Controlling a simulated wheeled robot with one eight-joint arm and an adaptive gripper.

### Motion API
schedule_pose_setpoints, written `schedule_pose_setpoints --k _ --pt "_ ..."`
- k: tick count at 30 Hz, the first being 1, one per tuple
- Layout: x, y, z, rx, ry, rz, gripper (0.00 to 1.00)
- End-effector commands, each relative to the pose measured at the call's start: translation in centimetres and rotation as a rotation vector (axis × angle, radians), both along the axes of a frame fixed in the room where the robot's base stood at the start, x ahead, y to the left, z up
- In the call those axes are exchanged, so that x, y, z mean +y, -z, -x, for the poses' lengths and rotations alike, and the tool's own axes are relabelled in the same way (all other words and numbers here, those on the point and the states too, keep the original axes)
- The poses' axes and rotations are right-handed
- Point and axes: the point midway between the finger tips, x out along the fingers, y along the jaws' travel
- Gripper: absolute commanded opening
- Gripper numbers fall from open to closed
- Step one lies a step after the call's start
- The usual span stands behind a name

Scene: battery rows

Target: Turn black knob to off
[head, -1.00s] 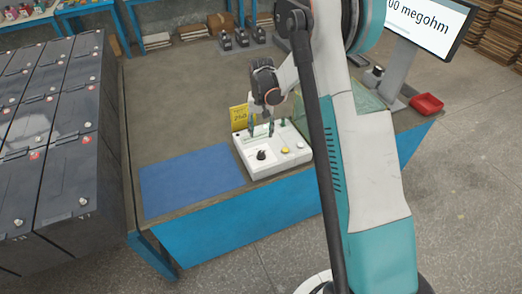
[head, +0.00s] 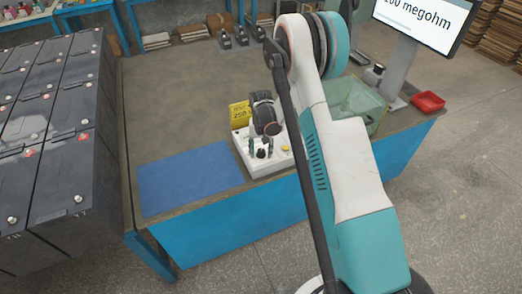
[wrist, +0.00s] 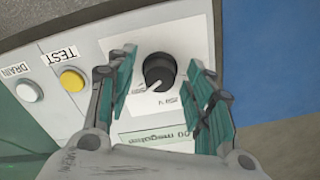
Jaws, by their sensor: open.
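The black knob (wrist: 159,72) sits on the white face of the tester box (head: 244,148), with a pale pointer mark toward its lower left in the wrist view. In the head view the knob (head: 261,154) shows near the box's front. My gripper (wrist: 165,75) is open, with one teal-padded finger on each side of the knob and visible gaps between. Any lettering for the off position is hidden or unreadable.
A yellow button (wrist: 72,79) marked TEST and a white button (wrist: 30,92) marked DRAIN are beside the knob. A yellow sign (head: 239,114) stands behind the box. A blue mat (head: 190,178) lies left. A green clear bin (head: 357,103) and red tray (head: 428,102) are right.

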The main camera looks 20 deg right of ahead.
Motion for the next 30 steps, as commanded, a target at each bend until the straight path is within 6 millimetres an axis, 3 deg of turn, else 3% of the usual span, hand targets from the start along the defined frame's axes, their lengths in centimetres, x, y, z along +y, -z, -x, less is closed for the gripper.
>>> schedule_pose_setpoints --k 6,8,12,23,30 --pt "0.00 0.02 0.01 0.000 0.000 0.000 0.48" --pt "0.00 0.01 0.00 0.000 0.000 0.000 0.36" --pt "0.00 0.01 0.00 0.000 0.000 0.000 0.05" --pt "0.00 0.08 0.01 0.000 -0.030 0.000 0.03" --pt "-0.01 0.21 0.03 0.000 -0.153 0.000 0.03"
